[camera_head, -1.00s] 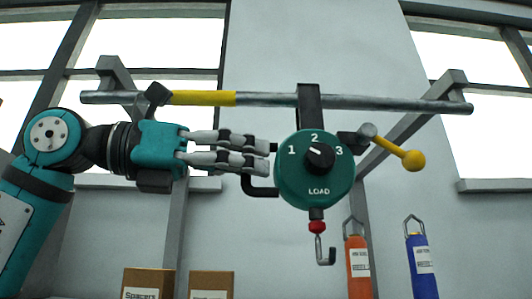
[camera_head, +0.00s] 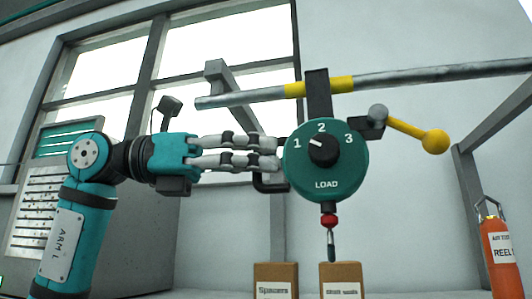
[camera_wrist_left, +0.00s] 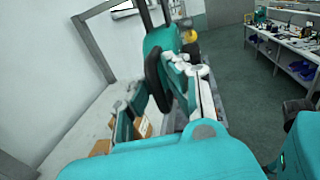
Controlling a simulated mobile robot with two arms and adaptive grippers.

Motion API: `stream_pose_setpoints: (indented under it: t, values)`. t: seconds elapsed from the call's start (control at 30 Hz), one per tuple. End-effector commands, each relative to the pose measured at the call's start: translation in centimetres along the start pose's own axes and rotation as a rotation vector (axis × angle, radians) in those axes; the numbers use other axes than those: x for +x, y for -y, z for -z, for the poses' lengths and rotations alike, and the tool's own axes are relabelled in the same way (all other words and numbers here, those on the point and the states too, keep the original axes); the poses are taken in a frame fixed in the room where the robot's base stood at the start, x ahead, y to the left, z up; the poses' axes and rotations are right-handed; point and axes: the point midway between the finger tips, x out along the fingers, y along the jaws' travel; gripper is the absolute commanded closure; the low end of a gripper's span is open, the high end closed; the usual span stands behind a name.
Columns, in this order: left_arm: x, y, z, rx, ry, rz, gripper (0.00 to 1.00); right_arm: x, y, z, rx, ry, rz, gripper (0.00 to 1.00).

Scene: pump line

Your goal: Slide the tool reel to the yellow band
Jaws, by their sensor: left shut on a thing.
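The tool reel (camera_head: 326,168) is a round teal body with a selector knob and the word LOAD. It hangs by a black hanger (camera_head: 318,92) from a grey rail (camera_head: 430,75). The hanger crosses the yellow band (camera_head: 342,84), with yellow showing on both sides of it. My left gripper (camera_head: 277,153) is shut on the reel's black side handle (camera_head: 260,183). In the left wrist view the fingers (camera_wrist_left: 190,82) are at the dark handle (camera_wrist_left: 155,80), beside the teal reel (camera_wrist_left: 163,38). My right gripper is not in view.
A lever with a yellow ball (camera_head: 435,141) sticks out right of the reel. A hook (camera_head: 331,242) hangs below it, above cartons (camera_head: 341,279). A rail bracket (camera_head: 225,85) stands left, and an orange cylinder (camera_head: 500,255) is at far right.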

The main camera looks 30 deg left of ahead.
Motion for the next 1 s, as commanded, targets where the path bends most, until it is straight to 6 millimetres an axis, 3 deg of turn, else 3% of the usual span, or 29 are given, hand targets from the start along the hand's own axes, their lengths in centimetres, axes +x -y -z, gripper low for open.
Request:
stream_pose_setpoints:
  t: [0.1,0.13,0.3,0.67,1.0]
  values:
    - [-0.2,-0.4,-0.4,-0.011,0.014,-0.009,1.00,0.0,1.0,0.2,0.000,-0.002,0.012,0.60]
    - [-0.2,-0.4,-0.4,-0.011,0.015,-0.009,0.85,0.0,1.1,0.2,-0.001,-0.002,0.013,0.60]
    - [-0.1,-0.2,-0.2,-0.008,0.010,-0.006,0.65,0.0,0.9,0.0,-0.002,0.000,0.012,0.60]
    - [-0.8,-0.1,-0.1,-0.004,0.007,-0.004,0.65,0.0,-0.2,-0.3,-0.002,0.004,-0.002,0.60]
    - [-7.6,-0.4,-0.1,-0.007,0.009,-0.006,0.65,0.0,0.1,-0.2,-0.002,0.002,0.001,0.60]
